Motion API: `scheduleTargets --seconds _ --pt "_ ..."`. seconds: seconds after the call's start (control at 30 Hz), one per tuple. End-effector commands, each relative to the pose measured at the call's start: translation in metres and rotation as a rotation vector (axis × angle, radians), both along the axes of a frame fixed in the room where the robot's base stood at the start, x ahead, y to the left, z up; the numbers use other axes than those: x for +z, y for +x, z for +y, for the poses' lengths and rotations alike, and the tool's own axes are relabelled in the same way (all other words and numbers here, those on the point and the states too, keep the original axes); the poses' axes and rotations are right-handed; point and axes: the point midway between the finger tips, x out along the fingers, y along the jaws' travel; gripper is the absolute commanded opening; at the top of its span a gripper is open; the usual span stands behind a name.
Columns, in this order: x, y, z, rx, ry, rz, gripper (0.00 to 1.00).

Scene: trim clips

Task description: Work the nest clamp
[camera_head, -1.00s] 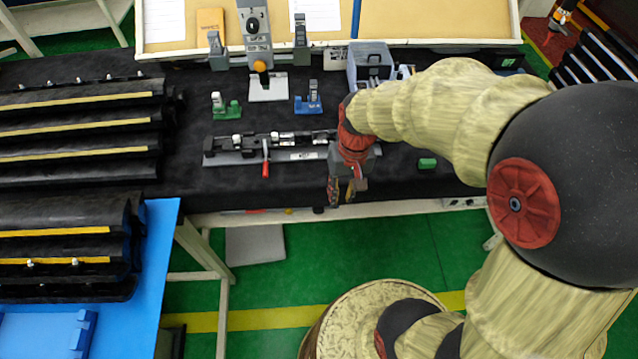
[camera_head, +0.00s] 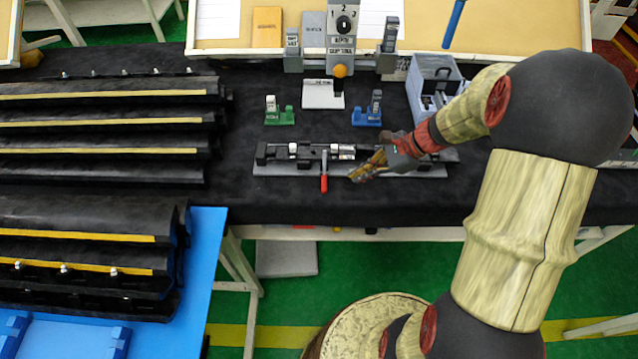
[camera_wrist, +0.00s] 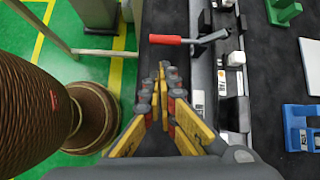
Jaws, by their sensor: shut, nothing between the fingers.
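The nest clamp is a grey rail fixture (camera_head: 270,171) with black blocks and white parts on the black table. Its red-handled lever (camera_head: 324,184) points toward the table's front edge. In the wrist view the red handle (camera_wrist: 166,39) lies ahead of the fingertips, joined to a grey arm at the fixture. My gripper (camera_head: 355,176) is shut and empty, over the fixture's front edge, right of the red handle and apart from it. In the wrist view my gripper (camera_wrist: 163,68) shows yellow and grey fingers together. The arm hides the fixture's right part.
A green clip holder (camera_head: 280,117) and a blue clip holder (camera_head: 368,118) stand behind the fixture. An orange-knobbed press (camera_head: 342,45) and a grey bin (camera_head: 432,75) stand farther back. Black trim panels (camera_head: 100,130) fill the left. Bare table lies left of the fixture.

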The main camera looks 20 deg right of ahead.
Motion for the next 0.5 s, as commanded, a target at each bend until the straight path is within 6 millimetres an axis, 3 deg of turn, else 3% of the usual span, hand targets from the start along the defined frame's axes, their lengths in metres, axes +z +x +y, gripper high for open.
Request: scheduleTargets --seconds 0.23,0.5 --pt "-0.003 0.002 0.008 -0.071 0.041 0.053 0.00" --pt "-0.037 0.012 0.033 -0.065 0.039 0.053 0.00"
